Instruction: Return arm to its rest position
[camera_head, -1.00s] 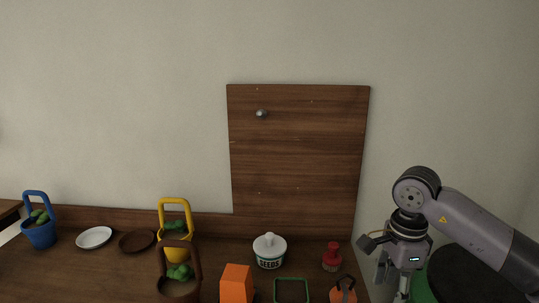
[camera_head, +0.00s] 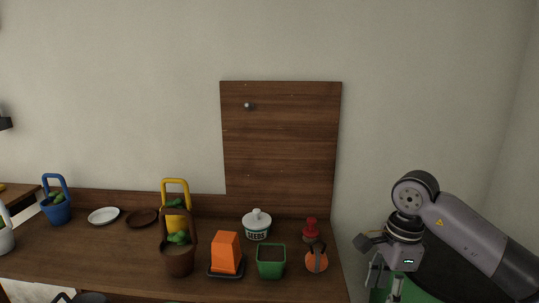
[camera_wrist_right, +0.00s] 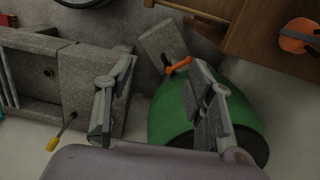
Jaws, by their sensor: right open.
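My right arm comes in from the right in the head view. Its gripper (camera_head: 384,285) points down beyond the right end of the wooden workbench (camera_head: 120,262), with its lower part near the frame's bottom edge. In the right wrist view the two fingers of the right gripper (camera_wrist_right: 160,68) are spread apart with nothing between them. A green rounded object (camera_wrist_right: 176,112) lies below and behind the fingers, apparently not held. My left gripper is not in view.
A grey block structure (camera_wrist_right: 90,85) sits left in the wrist view.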

